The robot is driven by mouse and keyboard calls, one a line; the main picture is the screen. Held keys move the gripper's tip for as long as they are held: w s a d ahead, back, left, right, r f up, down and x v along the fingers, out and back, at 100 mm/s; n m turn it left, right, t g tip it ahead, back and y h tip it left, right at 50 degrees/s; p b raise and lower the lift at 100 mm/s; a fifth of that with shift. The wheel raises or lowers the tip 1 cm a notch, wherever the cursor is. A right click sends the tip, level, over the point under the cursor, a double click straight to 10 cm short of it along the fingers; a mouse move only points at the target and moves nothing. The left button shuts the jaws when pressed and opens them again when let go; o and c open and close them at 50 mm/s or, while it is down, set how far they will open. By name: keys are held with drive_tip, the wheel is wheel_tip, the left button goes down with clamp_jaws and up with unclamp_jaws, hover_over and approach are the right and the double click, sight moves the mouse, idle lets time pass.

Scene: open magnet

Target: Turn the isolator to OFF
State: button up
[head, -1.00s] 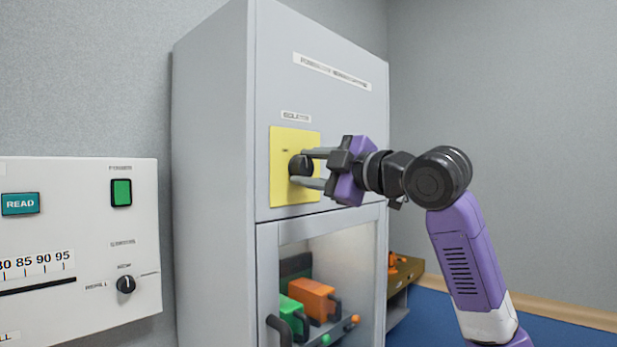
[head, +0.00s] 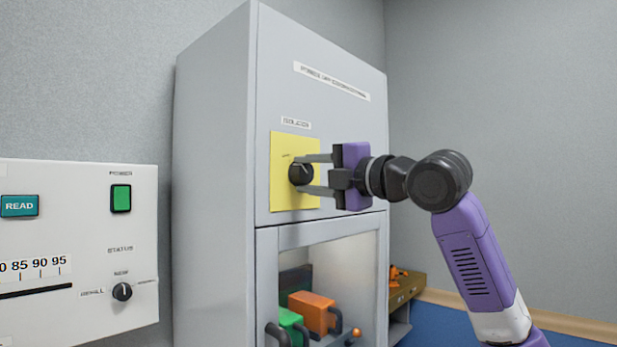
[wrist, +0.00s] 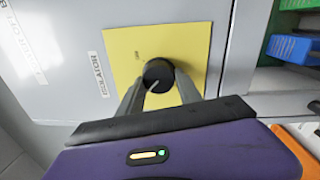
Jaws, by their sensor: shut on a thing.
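The isolator is a round black knob (head: 301,173) with a pale pointer line, on a yellow plate (head: 283,201) on the front of a grey cabinet. In the wrist view the knob (wrist: 158,76) sits between the two grey fingers. My gripper (head: 313,174) comes in from the right with one finger above and one below the knob, shut on it. The small label on the plate is too blurred to read. In the wrist view the pointer line slants across the knob.
The grey cabinet (head: 214,150) has a glazed lower door (head: 346,262) with orange and green blocks behind it. A white control panel (head: 75,238) with a green switch (head: 121,198) and a black dial (head: 122,292) stands at the left. A wooden bench (head: 407,290) is behind at right.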

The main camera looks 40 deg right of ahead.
drive_tip(key=shift+f, duration=0.1)
idle(0.3)
drive_tip(key=o, duration=1.4)
drive_tip(key=shift+c, duration=0.2)
drive_tip(key=s+b, duration=0.1)
drive_tip(key=s, duration=0.6)
drive_tip(key=shift+s+f, duration=0.2)
drive_tip(key=shift+s, duration=0.2)
drive_tip(key=shift+d, duration=0.15)
